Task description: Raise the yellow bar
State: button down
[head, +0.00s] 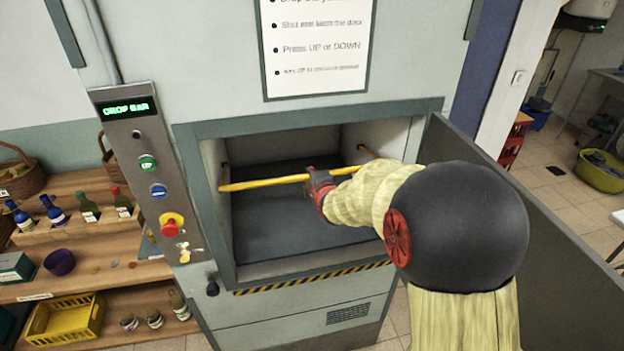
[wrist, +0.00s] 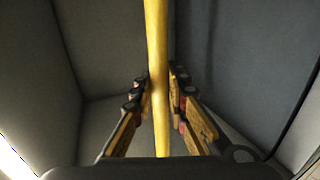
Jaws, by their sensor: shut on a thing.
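The yellow bar (head: 262,182) lies across the opening of a grey lift compartment (head: 310,227) in the head view, sloping slightly up to the right. My gripper (head: 318,182) reaches in from the right and is shut on the bar near its middle.
A control panel (head: 150,180) left of the opening reads "DROP BAR" and has green, blue and red buttons. An open door (head: 500,210) stands at right, behind my arm. Wooden shelves (head: 85,270) with bottles, jars and a yellow crate (head: 65,318) are at left.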

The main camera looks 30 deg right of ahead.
jog(key=w+d+r, duration=0.1)
jog(key=w+r, duration=0.5)
jog(key=r, duration=0.3)
jog(key=shift+d+r+g+p, duration=0.3)
jog(key=shift+r+p, duration=0.05)
jog(key=shift+p, duration=0.05)
jog(key=c, duration=2)
grip_release()
jog(key=shift+s, duration=0.15)
jog(key=shift+c, duration=0.2)
jog(key=shift+o, duration=1.4)
jog(key=v, duration=1.2)
jog(key=shift+d+f, duration=0.1)
